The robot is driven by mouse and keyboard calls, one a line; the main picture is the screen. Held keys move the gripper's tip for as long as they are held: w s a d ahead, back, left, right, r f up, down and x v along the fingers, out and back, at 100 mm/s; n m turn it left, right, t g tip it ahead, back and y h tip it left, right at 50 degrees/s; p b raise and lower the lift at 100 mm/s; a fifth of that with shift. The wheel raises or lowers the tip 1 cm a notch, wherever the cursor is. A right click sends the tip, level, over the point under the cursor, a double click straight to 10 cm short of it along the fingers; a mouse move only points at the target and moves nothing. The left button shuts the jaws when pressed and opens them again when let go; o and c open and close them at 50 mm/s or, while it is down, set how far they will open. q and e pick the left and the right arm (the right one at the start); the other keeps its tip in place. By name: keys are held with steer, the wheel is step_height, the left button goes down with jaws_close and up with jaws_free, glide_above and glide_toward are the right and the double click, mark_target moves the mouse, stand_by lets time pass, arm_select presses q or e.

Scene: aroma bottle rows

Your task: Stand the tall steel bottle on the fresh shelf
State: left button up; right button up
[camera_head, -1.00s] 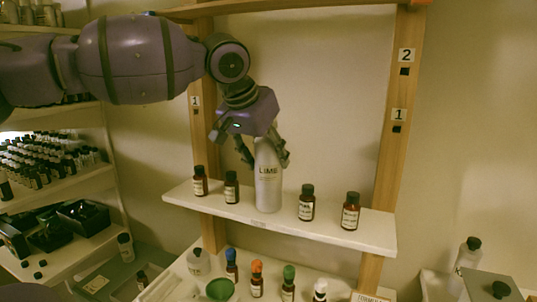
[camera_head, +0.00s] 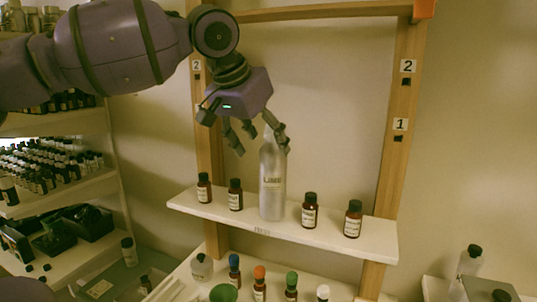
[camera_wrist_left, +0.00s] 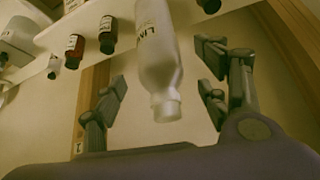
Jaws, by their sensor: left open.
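The tall steel bottle (camera_head: 272,182), labelled LIME, stands upright on the white fresh shelf (camera_head: 335,236), between two small brown bottles on each side. My left gripper (camera_head: 262,146) is open above and just left of the bottle's top; one finger overlaps the bottle's shoulder in the head view. In the left wrist view the bottle (camera_wrist_left: 160,60) shows between the spread fingers of the left gripper (camera_wrist_left: 165,100), with visible gaps on both sides. My right gripper is not in view.
Small brown bottles (camera_head: 236,195) stand left of the steel bottle, and others (camera_head: 310,211) stand right of it. Wooden posts (camera_head: 388,160) flank the shelf. Below are bottles with coloured caps (camera_head: 259,282). Storage shelves (camera_head: 60,180) fill the left side.

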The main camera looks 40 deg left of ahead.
arm_select(q)
steer(key=v, duration=0.5)
steer(key=shift+s+r+p, duration=0.1)
steer(key=shift+p, duration=0.2)
